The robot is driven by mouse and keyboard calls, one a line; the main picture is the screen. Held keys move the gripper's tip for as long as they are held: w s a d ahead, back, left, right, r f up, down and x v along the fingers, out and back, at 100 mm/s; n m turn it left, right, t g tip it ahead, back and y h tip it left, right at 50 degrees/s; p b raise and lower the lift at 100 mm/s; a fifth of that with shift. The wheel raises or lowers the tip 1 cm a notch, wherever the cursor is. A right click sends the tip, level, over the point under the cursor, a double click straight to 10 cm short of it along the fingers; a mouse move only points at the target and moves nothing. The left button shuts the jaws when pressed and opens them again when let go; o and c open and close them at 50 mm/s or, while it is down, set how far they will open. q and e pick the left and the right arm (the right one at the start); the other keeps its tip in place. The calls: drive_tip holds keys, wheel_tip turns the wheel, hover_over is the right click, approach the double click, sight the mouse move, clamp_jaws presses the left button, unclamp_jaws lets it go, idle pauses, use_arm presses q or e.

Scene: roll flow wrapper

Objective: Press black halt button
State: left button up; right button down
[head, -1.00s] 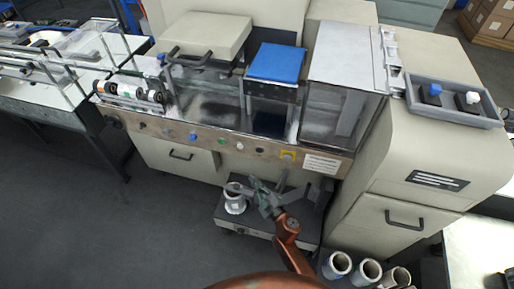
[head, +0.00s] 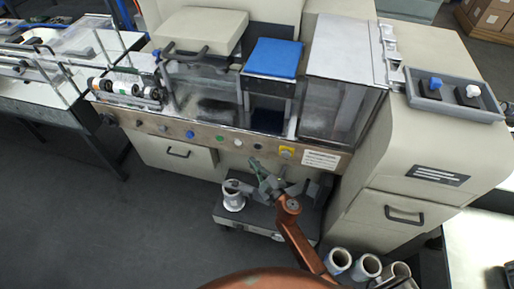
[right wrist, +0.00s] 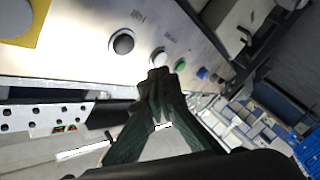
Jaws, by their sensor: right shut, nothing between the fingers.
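The black button (head: 258,147) sits on the metal control panel, between a white button (head: 238,143) and a yellow plate (head: 286,153). In the right wrist view the black button (right wrist: 122,42) is round in a pale ring, with a small label beside it. My right gripper (head: 256,166) is shut and empty, just below and in front of the panel. In the right wrist view its fingertips (right wrist: 160,76) appear close to the white button (right wrist: 158,57), to the right of the black one; I cannot tell if they touch anything. My left gripper is not in view.
Green (head: 217,140) and blue (head: 190,134) buttons lie farther left on the panel (head: 150,124). A low cart with a white roll (head: 233,197) stands below. Several rolls (head: 367,267) stand on the floor at right. The floor at left is clear.

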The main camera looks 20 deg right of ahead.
drive_tip(key=shift+w+d, duration=0.6)
drive_tip(key=shift+w, duration=0.3)
drive_tip(key=shift+w+d, duration=0.6)
drive_tip(key=shift+w, duration=0.25)
drive_tip(key=shift+w+d, duration=0.25)
drive_tip(key=shift+w, duration=0.1)
drive_tip(key=shift+w+d, duration=0.3)
drive_tip(key=shift+w, duration=0.05)
idle(1.0)
drive_tip(key=shift+s+a, duration=0.1)
drive_tip(key=shift+s, duration=0.05)
drive_tip(key=shift+s+a, duration=0.4)
drive_tip(key=shift+s, duration=0.2)
drive_tip(key=s+a, duration=0.1)
drive_tip(key=s, duration=0.1)
drive_tip(key=s+a+p, duration=0.1)
drive_tip(key=s+a, duration=0.1)
idle(0.6)
